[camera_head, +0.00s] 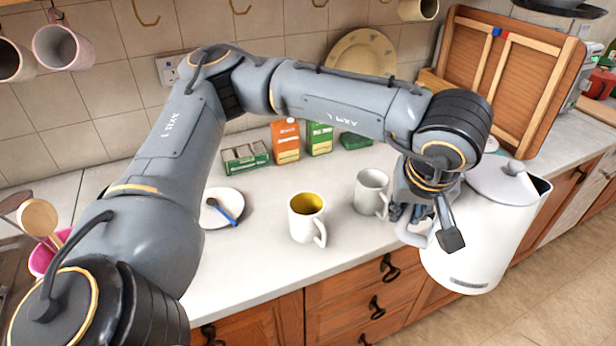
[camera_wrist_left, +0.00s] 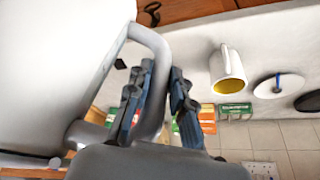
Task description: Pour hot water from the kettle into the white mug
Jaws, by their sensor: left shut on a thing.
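The white kettle (camera_head: 478,245) is at the right of the head view, with its spout toward the right and its lid on. It looks roughly upright and overlaps the drawer fronts below the counter. My left gripper (camera_head: 425,222) is shut on its handle; the left wrist view shows the handle (camera_wrist_left: 156,65) between the fingers (camera_wrist_left: 160,105). A white mug with a yellow inside (camera_head: 304,224) stands upright on the counter, left of the kettle; it also shows in the left wrist view (camera_wrist_left: 221,66). A plain pale mug (camera_head: 370,190) stands between them. My right gripper is out of view.
A saucer (camera_head: 211,217) with a blue-handled utensil lies left of the mugs. Several tea boxes (camera_head: 286,141) stand behind. A wooden-framed board (camera_head: 535,85) leans at the back right. Mugs (camera_head: 62,47) hang above. The counter's front edge runs just before the mugs.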

